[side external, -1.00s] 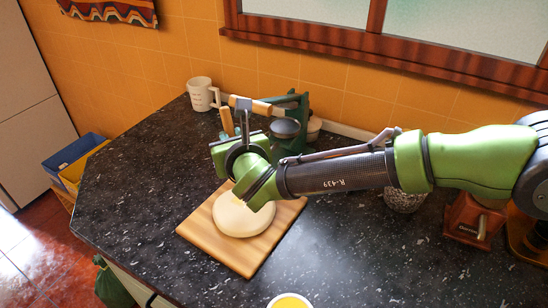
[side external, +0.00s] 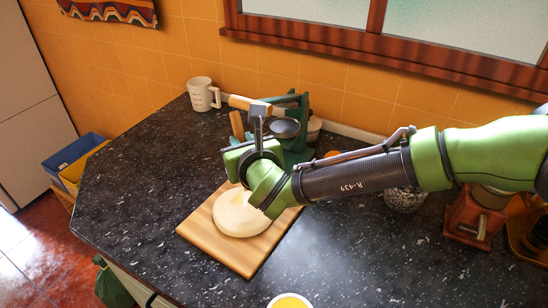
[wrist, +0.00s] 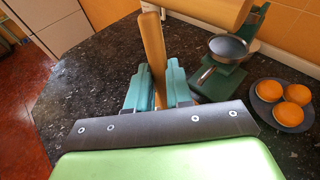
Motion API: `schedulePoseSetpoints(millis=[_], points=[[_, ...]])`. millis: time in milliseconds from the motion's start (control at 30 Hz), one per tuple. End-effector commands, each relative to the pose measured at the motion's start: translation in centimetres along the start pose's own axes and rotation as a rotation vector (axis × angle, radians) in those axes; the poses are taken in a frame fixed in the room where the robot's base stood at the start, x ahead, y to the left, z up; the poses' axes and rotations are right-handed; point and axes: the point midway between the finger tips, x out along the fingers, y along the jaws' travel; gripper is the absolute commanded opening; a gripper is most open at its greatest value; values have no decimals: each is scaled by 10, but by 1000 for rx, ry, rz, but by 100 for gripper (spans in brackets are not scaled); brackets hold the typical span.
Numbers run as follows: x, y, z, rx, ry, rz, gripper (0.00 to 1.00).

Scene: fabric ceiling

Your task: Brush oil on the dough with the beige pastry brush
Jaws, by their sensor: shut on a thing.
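My gripper (wrist: 156,88) is shut on an upright wooden handle (wrist: 153,50), seemingly the beige pastry brush. In the side external view my gripper (side external: 236,158) is above the far part of the dough, and the handle (side external: 237,125) sticks up from it. The brush's bristles are hidden, so I cannot tell whether they touch the dough. The pale round dough (side external: 238,220) lies on a wooden board (side external: 245,259), partly covered by my arm. A bowl of yellow liquid (side external: 290,302), likely the oil, is cut off at the bottom edge.
A green scale (side external: 297,108) with a dark pan stands behind my gripper. A wooden roller-like piece (side external: 241,102) is close to it. A white mug (side external: 203,94) stands by the wall. A plate with three orange rounds (wrist: 290,115) is to the right. The counter's left side (side external: 135,165) is clear.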

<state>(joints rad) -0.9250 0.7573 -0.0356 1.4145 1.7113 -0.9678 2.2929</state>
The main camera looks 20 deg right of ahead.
Motion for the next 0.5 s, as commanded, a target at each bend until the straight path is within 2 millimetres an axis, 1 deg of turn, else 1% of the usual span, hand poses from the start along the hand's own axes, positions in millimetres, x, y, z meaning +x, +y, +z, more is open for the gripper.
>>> schedulePoseSetpoints(millis=[233, 500], points=[[0, -2, -8, -2, 0, 1, 0], [7, 0, -30, -1, 0, 0, 0]])
